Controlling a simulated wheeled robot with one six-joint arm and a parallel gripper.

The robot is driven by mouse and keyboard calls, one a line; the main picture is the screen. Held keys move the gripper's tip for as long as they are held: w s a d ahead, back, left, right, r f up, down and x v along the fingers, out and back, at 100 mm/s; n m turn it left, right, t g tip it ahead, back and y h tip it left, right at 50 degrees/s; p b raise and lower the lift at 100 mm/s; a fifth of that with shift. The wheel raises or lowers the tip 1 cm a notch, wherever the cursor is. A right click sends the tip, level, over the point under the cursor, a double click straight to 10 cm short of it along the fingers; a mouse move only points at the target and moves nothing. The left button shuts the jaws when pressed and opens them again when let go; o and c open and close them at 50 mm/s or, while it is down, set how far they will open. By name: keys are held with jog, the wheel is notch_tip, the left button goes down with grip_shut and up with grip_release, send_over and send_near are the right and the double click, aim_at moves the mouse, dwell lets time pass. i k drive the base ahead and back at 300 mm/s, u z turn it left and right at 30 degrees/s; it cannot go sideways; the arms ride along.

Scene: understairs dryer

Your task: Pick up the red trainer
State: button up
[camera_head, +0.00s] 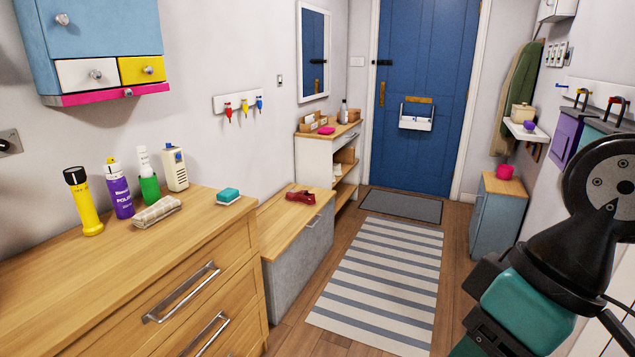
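A small dark red object that looks like the red trainer (301,196) lies on the wooden top of the low grey bench (275,222), left of the middle of the view. It is small in the picture, so its details are hard to make out. Nothing covers it. Links of my arm, teal and black, fill the lower right. My gripper's fingers do not show, so I cannot see whether they are open or shut.
A wooden chest of drawers (150,262) stands at the near left, with a yellow torch (83,202), bottles, a folded cloth (157,211) and a sponge (229,196) on top. A striped rug (385,275) covers clear floor. A blue cabinet (497,222) stands right.

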aim_at(304, 197)
jog(key=z, duration=0.5)
jog(key=i, duration=3.85)
jog(key=u, duration=1.25)
jog(key=i, duration=1.3)
jog(key=u, duration=0.65)
